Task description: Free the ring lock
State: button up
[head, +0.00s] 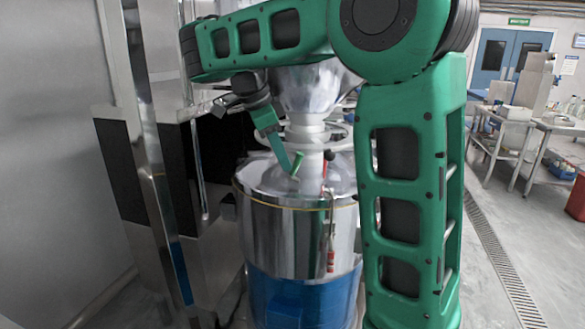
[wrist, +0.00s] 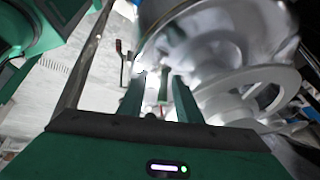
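The bean grinder is a shiny steel drum (head: 290,235) with a blue lower part, a pale neck and a funnel (head: 305,90) on top. A pale ring (head: 335,138) surrounds the neck; pale rings (wrist: 255,95) also show in the wrist view. A small green handle (head: 297,163) stands up from the lid near the neck. I cannot tell which part is the ring lock. My gripper (wrist: 157,78) is open, its two green fingers apart. In the wrist view, the green handle (wrist: 164,88) appears between the fingertips; contact is unclear. In the head view, one finger reaches down beside it.
Tall metal panels (head: 150,130) stand close on the left. Benches (head: 515,130) and a red bin (head: 576,197) are far right, with open floor before them.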

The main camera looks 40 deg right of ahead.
aim_at(295, 162)
jog(key=d+f, duration=0.1)
jog(key=d, duration=0.1)
jog(key=d+f, duration=0.2)
jog(key=shift+w+d+f, duration=0.1)
jog(key=shift+d+f, duration=0.05)
jog(key=shift+d, duration=0.1)
jog(key=shift+d+f, duration=0.25)
jog(key=shift+f, duration=0.35)
jog(key=shift+c, duration=0.7)
grip_shut()
